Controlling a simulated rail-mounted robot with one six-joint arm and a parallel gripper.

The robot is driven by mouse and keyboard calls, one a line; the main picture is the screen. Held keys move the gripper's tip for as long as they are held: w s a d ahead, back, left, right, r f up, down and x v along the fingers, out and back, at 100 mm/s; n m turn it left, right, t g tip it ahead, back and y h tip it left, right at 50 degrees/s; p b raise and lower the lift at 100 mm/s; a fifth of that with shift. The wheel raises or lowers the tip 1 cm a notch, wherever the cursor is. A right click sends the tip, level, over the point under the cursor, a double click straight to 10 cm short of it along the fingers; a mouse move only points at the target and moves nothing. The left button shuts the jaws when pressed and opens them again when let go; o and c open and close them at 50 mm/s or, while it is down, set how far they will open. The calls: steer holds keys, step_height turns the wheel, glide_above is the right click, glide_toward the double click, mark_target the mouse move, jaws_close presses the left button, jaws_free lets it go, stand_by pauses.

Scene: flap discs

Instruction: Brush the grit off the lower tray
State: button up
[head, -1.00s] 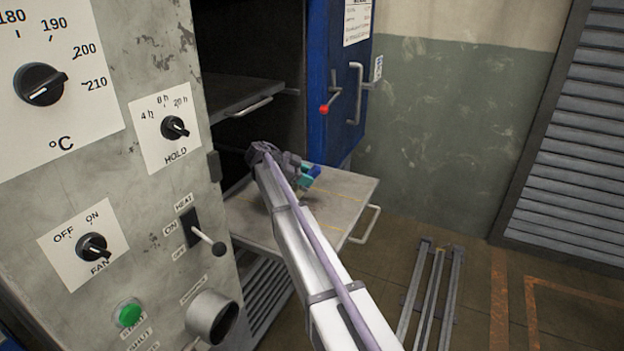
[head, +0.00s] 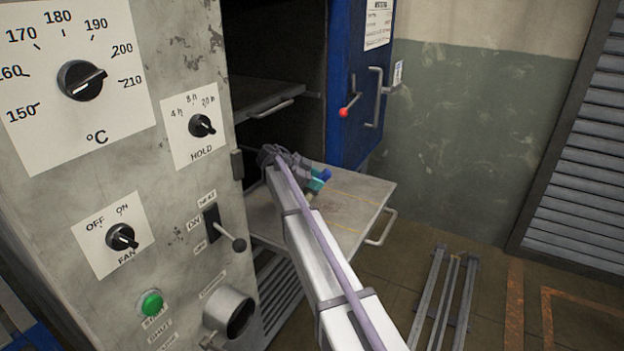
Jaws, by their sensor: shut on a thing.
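The lower tray (head: 362,196) is a grey plate with thin yellow lines and a front handle, pulled out of the open oven. My gripper (head: 314,182) is over the tray's left-middle part, small and partly hidden by my own arm. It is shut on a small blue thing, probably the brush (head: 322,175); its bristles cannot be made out. Whether it touches the tray is unclear. A faint brownish smudge on the tray beside my arm may be grit; single grains are too small to tell.
The upper tray (head: 262,98) sits inside the oven above. The blue door (head: 352,90) stands open behind the lower tray. The control panel (head: 130,180) with knobs and a protruding lever (head: 238,244) is close on the left. Metal rails (head: 447,295) lie on the floor at right.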

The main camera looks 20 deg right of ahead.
steer(key=shift+s+d, duration=2.7)
steer(key=shift+s, duration=0.25)
steer(key=shift+s+d, duration=2.7)
steer(key=shift+s, duration=0.25)
steer(key=shift+s+a, duration=0.1)
steer(key=shift+a, duration=0.1)
steer(key=shift+s+a, duration=0.6)
steer(key=shift+a, duration=0.15)
steer(key=shift+w+a, duration=0.75)
steer(key=shift+w, duration=0.2)
steer(key=shift+w+a, duration=2.7)
steer(key=shift+w, duration=0.2)
steer(key=shift+w+a, duration=2.65)
steer(key=shift+w, duration=0.25)
step_height(320, 180, up, 8)
steer(key=p, duration=0.7)
steer(key=shift+h, duration=0.3)
steer(key=shift+r, duration=0.1)
